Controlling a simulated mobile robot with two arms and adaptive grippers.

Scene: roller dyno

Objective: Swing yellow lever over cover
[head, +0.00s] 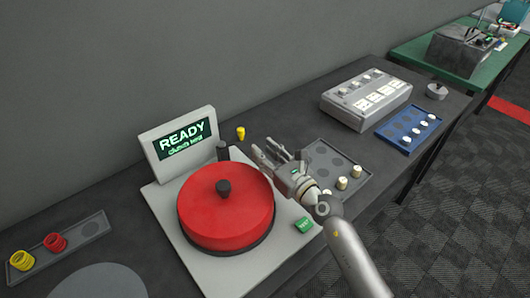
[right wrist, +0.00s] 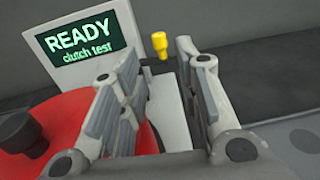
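The red round cover (head: 225,207) with a dark knob on top sits on the light grey dyno base (head: 167,215). In the right wrist view its red edge (right wrist: 70,112) is at the left, partly behind a finger. A small upright yellow piece, which looks like the lever's handle (head: 241,133), is behind the cover, right of the display; it also shows in the right wrist view (right wrist: 160,45). The rest of the lever is hard to make out. My right gripper (head: 267,147) is open and empty, right of the cover, its fingers pointing towards the yellow handle, still apart from it.
The display (head: 182,138) reads "READY clutch test". A green button (head: 304,225) is on the base's right corner. A grey tray (head: 336,168) with pale pegs lies just beyond my right gripper. A grey control box (head: 367,100) and blue tray (head: 408,130) are farther right; a tray with coils (head: 85,230) is left.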

